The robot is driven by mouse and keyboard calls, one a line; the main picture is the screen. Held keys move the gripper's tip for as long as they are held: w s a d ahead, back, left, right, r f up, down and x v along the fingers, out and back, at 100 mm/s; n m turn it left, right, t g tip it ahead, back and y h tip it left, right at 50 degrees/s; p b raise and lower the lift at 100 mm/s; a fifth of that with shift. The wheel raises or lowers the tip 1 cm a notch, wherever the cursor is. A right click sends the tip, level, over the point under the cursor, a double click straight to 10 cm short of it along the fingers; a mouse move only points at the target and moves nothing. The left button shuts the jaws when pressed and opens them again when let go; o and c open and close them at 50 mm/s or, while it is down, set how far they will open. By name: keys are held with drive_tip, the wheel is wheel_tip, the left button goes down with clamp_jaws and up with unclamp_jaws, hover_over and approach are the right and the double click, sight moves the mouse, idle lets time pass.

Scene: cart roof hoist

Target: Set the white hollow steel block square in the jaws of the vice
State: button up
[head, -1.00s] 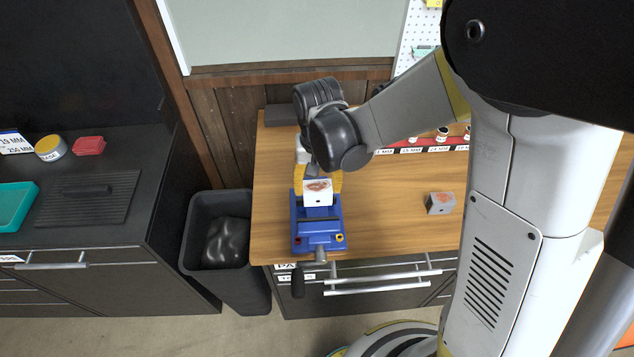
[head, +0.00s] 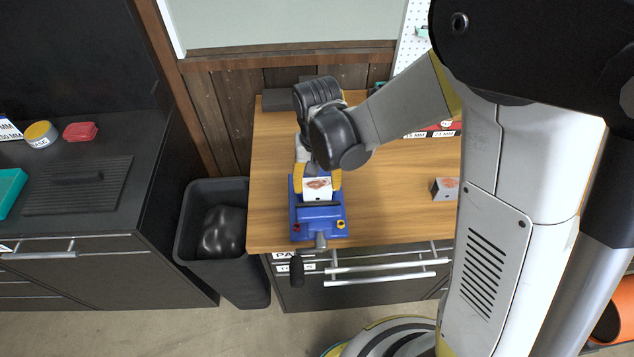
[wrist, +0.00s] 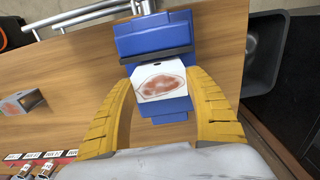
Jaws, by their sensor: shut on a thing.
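The white hollow steel block (head: 317,188), with a reddish-brown patch on top and a small dark hole in its near face, is between the yellow fingers of my gripper (head: 317,184). In the wrist view the gripper (wrist: 162,84) is shut on the block (wrist: 160,68) from both sides. The blue vice (head: 318,224) is on the wooden bench near its front edge. The block is at the vice's jaw area, just behind a dark jaw strip, and looks roughly square to it. The wrist view shows the vice (wrist: 150,35) too. How deep the block sits is hidden.
A grey block (head: 444,188) with a reddish patch stands on the wooden bench (head: 395,215) to the right. A black bin (head: 186,235) stands left of the bench. The vice handle (head: 297,270) hangs over the front edge.

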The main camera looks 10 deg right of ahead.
drive_tip(key=shift+f+b, duration=0.3)
drive_tip(key=shift+b, duration=0.1)
idle(0.3)
drive_tip(key=o, duration=1.5)
wheel_tip(320, 180, up, 12)
drive_tip(key=s+d+f+t+b, duration=0.3)
drive_tip(key=s+d+f+b, duration=0.1)
drive_tip(key=s+d+b, duration=0.1)
drive_tip(key=s+d+f+t+b, duration=0.4)
drive_tip(key=s+d+b, duration=0.1)
drive_tip(key=d+b, duration=0.3)
drive_tip(key=shift+s+d+f+b, duration=0.25)
drive_tip(key=shift+s+f+b, duration=0.15)
drive_tip(key=shift+b, duration=0.2)
